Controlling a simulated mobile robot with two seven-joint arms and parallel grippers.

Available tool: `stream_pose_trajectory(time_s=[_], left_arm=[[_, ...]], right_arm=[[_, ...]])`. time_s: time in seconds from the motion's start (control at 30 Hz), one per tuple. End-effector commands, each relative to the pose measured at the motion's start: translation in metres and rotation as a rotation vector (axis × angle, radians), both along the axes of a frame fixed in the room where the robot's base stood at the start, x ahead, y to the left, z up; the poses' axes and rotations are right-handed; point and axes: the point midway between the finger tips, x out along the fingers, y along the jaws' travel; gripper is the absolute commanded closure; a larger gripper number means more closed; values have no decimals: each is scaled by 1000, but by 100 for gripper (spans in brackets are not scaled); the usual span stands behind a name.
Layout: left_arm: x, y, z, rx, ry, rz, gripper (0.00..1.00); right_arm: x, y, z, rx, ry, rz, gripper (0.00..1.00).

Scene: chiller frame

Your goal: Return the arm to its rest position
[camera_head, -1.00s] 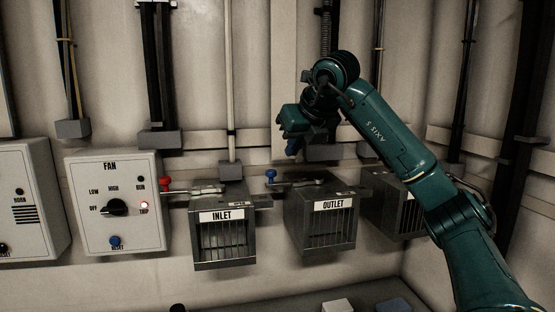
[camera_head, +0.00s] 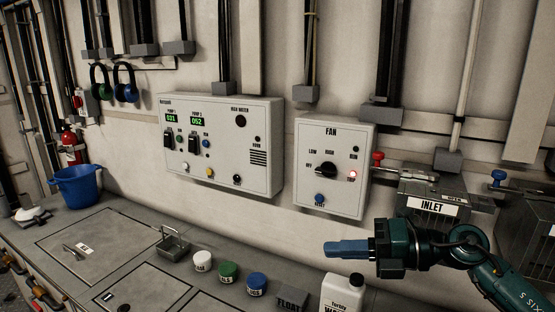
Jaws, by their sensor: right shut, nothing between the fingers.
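My right arm (camera_head: 500,283) comes in from the lower right in the head view. Its right gripper (camera_head: 330,248) points left, with blue fingers shut and nothing between them. It hangs in front of the wall, below the FAN box (camera_head: 333,200) and left of the INLET box (camera_head: 438,185). The bench and a white bottle are lower in the picture. My left gripper does not show.
A wide control box (camera_head: 225,165) is on the wall.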

Motion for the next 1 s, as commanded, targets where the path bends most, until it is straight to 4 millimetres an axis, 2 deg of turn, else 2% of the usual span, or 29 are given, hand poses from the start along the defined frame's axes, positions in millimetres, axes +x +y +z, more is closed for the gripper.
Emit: stream_pose_trajectory(time_s=[0.03,0.1,0.17,0.27,0.37,0.43,0.5,0.6,0.7,0.83,0.9,1.0], left_arm=[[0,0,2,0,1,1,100],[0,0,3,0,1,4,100],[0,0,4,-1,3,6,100],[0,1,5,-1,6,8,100],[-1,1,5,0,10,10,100],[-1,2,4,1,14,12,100],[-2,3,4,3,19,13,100],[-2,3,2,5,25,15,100],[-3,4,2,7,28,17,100],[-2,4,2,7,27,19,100],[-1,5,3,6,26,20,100],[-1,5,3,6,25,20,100]], right_arm=[[-10,15,-9,155,81,-14,100],[-16,25,-15,359,189,-69,100],[-19,27,-24,522,293,-140,100],[-21,19,-51,763,493,-303,100],[-27,3,-96,960,720,-515,100],[-39,-9,-137,1067,896,-684,100],[-61,-20,-184,1145,1079,-862,100],[-100,-29,-240,1201,1309,-1080,100],[-138,-31,-280,1217,1489,-1240,100],[-174,-29,-307,1213,1636,-1363,100],[-184,-28,-314,1209,1673,-1393,100],[-187,-28,-316,1207,1688,-1404,100]])
